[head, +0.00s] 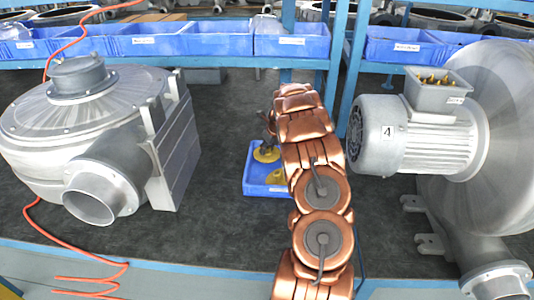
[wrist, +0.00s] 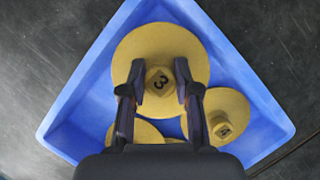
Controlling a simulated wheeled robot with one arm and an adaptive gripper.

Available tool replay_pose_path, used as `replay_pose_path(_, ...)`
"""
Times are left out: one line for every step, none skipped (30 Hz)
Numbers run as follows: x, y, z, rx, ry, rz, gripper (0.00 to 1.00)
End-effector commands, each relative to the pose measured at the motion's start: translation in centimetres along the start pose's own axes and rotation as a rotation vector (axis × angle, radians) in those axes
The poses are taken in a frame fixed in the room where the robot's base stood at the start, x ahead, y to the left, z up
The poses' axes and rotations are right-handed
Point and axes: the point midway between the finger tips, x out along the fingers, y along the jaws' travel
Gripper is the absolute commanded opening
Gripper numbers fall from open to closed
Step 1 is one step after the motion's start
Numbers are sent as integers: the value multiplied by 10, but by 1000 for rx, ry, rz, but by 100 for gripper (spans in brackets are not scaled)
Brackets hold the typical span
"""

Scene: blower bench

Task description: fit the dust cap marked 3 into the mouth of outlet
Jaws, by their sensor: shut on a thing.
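My gripper (wrist: 160,76) is shut on the hub of the yellow dust cap marked 3 (wrist: 160,43), one finger on each side of the number. The cap is over the blue tray (wrist: 75,105); I cannot tell whether it touches the tray floor. In the head view my gripper (head: 269,128) is mostly hidden behind my arm, with a yellow cap (head: 266,155) below it. The left blower has a round, open outlet mouth (head: 92,207) facing the front. Another outlet (head: 497,283) of the right blower is cut off at the lower right.
Two more yellow caps lie in the tray: one marked, apparently 4 (wrist: 228,112), and one partly hidden (wrist: 134,132). The right blower's motor (head: 385,135) stands right of my arm. An orange hose (head: 75,238) runs along the left. Dark bench surface (head: 210,220) is clear between.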

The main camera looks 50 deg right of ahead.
Motion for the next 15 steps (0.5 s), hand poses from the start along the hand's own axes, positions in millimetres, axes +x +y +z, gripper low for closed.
replay_pose_path(4,0,-2,1,2,1,0)
replay_pose_path(6,0,-4,2,1,2,0)
replay_pose_path(10,-1,-5,2,1,0,0)
replay_pose_path(13,-2,-6,3,0,-1,0)
replay_pose_path(16,-1,-7,2,-1,0,0)
replay_pose_path(20,0,-8,3,-1,0,0)
replay_pose_path(23,0,-10,3,0,1,0)
replay_pose_path(25,1,-11,2,0,1,0)
replay_pose_path(28,1,-12,2,0,1,0)
replay_pose_path(29,0,-12,1,0,1,0)
replay_pose_path(29,0,-12,1,0,0,0)
replay_pose_path(29,0,-12,1,-1,0,0)
replay_pose_path(29,0,-12,1,-1,0,0)
replay_pose_path(29,0,-12,1,-1,-1,0)
replay_pose_path(29,0,-12,1,-1,0,0)
